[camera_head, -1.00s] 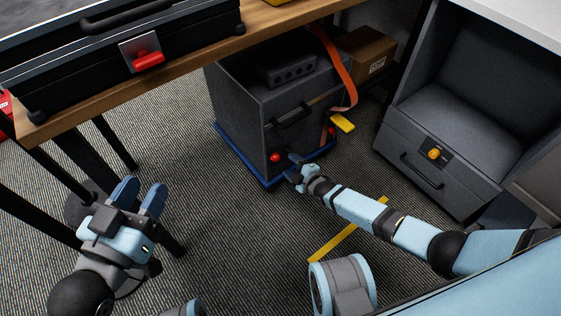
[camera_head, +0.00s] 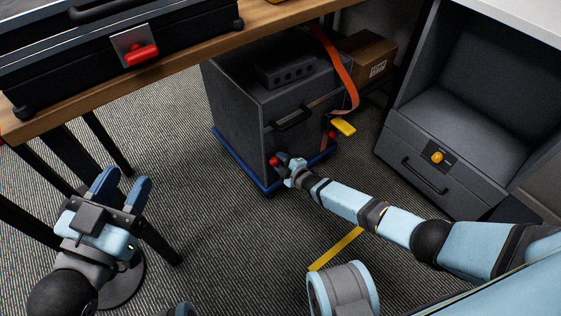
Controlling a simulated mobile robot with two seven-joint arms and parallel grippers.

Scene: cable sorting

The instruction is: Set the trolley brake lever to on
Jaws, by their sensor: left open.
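A dark grey box-shaped unit (camera_head: 240,122) stands on a blue base (camera_head: 228,148) under the desk; it looks like the trolley. A small red knob (camera_head: 274,160), likely the brake lever's end, shows low on its front face. My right gripper (camera_head: 283,162) is right at this knob, its fingertips touching or almost touching it. The fingers are small and partly overlap, so their opening is unclear, and the lever's shaft is hidden. My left gripper (camera_head: 121,190) is open and empty above the carpet at the lower left, far from the trolley.
A black case with a red latch (camera_head: 140,55) sits on the wooden desk (camera_head: 190,50). An orange strap (camera_head: 338,65) with a yellow end hangs beside the trolley. A grey cabinet (camera_head: 445,182) with an orange knob (camera_head: 437,157) stands at right.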

